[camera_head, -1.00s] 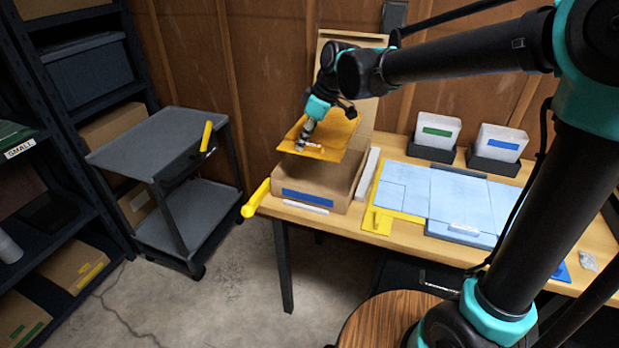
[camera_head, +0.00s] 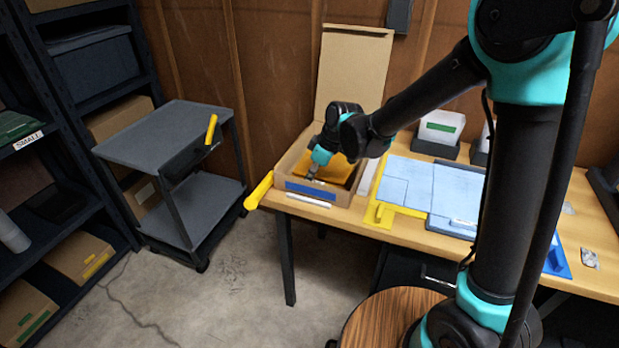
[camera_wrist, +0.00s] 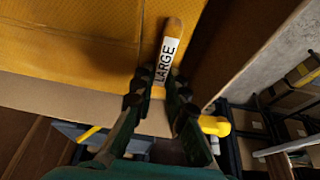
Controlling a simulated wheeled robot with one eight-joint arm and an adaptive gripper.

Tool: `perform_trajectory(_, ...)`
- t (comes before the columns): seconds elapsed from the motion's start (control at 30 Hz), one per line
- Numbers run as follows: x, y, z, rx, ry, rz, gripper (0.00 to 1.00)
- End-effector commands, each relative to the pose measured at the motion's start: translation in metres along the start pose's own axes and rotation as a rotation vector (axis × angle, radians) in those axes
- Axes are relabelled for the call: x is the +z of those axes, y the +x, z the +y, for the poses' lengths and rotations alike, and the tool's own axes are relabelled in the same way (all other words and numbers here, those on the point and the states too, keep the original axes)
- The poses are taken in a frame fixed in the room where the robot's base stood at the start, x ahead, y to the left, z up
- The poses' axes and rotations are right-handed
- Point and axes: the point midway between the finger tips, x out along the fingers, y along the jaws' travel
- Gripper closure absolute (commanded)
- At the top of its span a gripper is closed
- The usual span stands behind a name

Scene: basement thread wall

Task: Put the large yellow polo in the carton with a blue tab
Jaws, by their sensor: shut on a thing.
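The yellow polo (camera_head: 332,170) is folded flat and lies down inside the open carton with a blue tab (camera_head: 299,190). The carton stands on the left end of the table with its lid up at the back. My gripper (camera_head: 314,172) reaches into the carton at the polo's near edge. In the wrist view my gripper (camera_wrist: 160,92) is shut on a tan strip with a LARGE label (camera_wrist: 166,62) at the edge of the yellow polo (camera_wrist: 75,30). Whether the polo rests fully on the carton floor I cannot tell.
A blue folding board (camera_head: 430,185) with yellow parts lies right of the carton. A bin with a green label (camera_head: 440,128) stands behind it. A yellow handle (camera_head: 259,190) sticks out at the table's left end. A grey cart (camera_head: 165,130) and shelves stand left.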

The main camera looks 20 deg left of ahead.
Motion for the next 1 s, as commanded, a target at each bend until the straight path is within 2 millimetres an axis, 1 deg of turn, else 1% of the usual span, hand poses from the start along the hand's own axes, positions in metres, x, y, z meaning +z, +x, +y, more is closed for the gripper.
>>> perform_trajectory(0.17,0.000,0.000,0.000,0.000,0.000,0.000,1.00)
perform_trajectory(0.2,0.000,0.000,0.000,0.000,0.000,0.000,0.82)
perform_trajectory(0.23,0.000,0.000,0.000,0.000,0.000,0.000,0.78)
perform_trajectory(0.5,0.000,0.000,0.000,0.000,0.000,0.000,0.78)
perform_trajectory(0.63,0.000,-0.006,0.000,0.000,0.001,0.000,0.78)
perform_trajectory(0.77,0.000,-0.021,0.000,0.000,0.002,0.000,0.78)
perform_trajectory(1.0,0.001,-0.066,0.000,0.000,0.001,-0.001,0.78)
